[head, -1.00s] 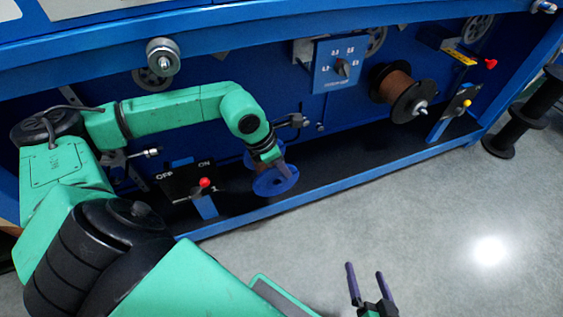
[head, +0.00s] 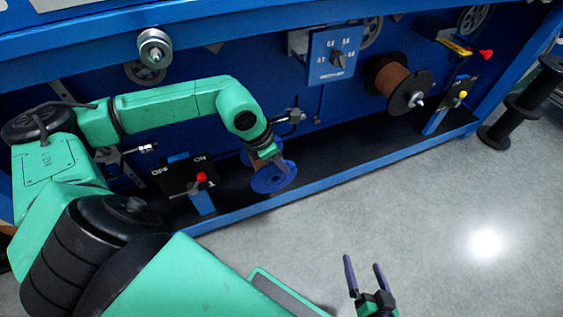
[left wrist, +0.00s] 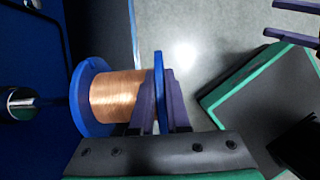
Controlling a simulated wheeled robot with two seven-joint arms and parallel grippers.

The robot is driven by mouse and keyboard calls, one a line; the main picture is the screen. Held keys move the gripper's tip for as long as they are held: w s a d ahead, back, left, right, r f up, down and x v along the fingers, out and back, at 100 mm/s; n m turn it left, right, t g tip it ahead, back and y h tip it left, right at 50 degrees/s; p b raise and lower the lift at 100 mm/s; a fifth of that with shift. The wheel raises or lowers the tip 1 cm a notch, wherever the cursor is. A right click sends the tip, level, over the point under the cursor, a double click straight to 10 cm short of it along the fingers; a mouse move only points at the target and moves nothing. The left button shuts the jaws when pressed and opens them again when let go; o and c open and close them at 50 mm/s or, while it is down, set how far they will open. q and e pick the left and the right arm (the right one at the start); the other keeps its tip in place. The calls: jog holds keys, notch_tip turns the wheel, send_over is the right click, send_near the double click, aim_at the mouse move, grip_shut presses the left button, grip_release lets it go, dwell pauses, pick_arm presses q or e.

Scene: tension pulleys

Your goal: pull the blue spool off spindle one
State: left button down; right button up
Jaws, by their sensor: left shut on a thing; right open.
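The blue spool (head: 273,178) has blue flanges and, in the left wrist view, copper wire (left wrist: 115,95) wound between them. My left gripper (head: 280,163) is shut on its near flange; in the left wrist view the fingers (left wrist: 161,105) straddle that flange (left wrist: 158,75). A dark, shiny metal rod end (left wrist: 20,103), which looks like a spindle, lies left of the far flange with a visible gap between them. In the head view my arm and the front flange hide most of the spool. My right gripper (head: 365,272) is open and empty over the floor.
A switch box (head: 187,177) with a red knob stands left of the spool on the blue machine's ledge. A brown-wound black spool (head: 396,84) sits on another spindle to the right. Black spools (head: 524,104) stand at far right. The grey floor in front is clear.

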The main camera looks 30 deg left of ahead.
pick_arm(q)
jog(key=shift+r, duration=0.1)
jog(key=shift+s+d+b, duration=0.2)
jog(key=shift+s+d, duration=0.3)
jog(key=shift+d, duration=0.25)
jog(key=shift+s+d+b, duration=0.2)
jog(key=shift+s+d, duration=0.25)
jog(key=shift+d, duration=0.25)
jog(key=shift+d, duration=0.1)
jog(key=shift+s+d, duration=0.4)
jog(key=shift+d, duration=0.15)
jog(key=shift+s+d+b, duration=0.4)
jog(key=shift+s+d, duration=0.2)
jog(key=shift+d, duration=0.25)
jog(key=shift+s+d+b, duration=0.35)
jog(key=shift+s+d, duration=0.2)
jog(key=shift+d, duration=0.25)
